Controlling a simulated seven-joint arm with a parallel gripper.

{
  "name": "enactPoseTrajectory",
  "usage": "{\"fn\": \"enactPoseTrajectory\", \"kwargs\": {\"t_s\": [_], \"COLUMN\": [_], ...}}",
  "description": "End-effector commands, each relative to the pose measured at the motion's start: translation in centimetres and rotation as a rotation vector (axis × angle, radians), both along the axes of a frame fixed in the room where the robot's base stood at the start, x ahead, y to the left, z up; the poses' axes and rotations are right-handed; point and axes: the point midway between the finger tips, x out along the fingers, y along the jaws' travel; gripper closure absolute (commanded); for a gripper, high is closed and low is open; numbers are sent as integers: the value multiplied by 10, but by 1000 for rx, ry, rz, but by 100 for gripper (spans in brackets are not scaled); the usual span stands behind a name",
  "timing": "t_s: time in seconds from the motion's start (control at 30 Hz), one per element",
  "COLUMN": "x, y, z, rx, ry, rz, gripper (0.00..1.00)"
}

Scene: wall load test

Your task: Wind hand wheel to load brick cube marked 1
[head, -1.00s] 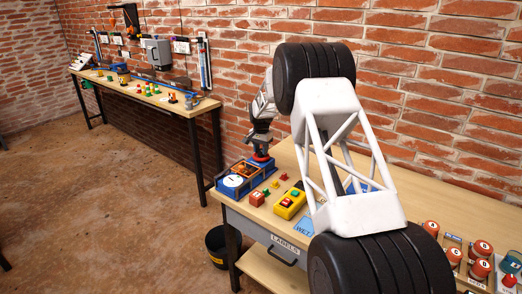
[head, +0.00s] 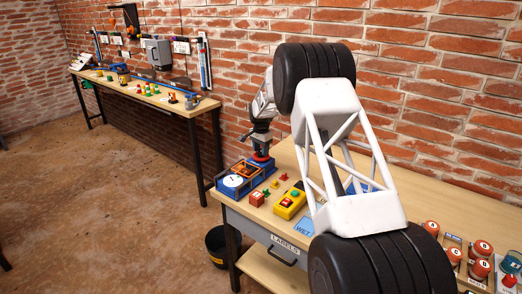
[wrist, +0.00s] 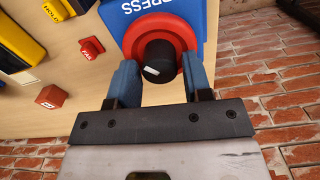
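The hand wheel (wrist: 190,62) is a red disc with a black centre knob (wrist: 158,62) carrying a white mark. It sits on the blue press (wrist: 137,14), whose label partly reads "PRESS". In the head view the wheel (head: 263,158) tops the press, beside a white dial gauge (head: 234,181). My gripper (wrist: 161,75) reaches over the wheel with a blue finger close against each side of the knob; it appears shut on it, with contact hard to see. In the head view my gripper (head: 262,145) is small and dark. No cube marked 1 is readable; the press interior is mostly hidden.
A red block (head: 257,199) and a yellow box with a green button (head: 290,204) stand near the press. Several numbered or lettered red pots (head: 480,248) stand far right. A brick wall (head: 410,110) rises close behind the bench. My arm covers the bench middle.

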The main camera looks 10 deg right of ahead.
Motion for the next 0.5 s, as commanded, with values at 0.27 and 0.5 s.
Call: {"fn": "enactPoseTrajectory", "kwargs": {"t_s": [0.27, 0.5], "x": [0, 0], "y": [0, 0], "z": [-1, 3], "rx": [-1, 0], "ry": [1, 0], "rz": [0, 1], "gripper": [39, 39]}}
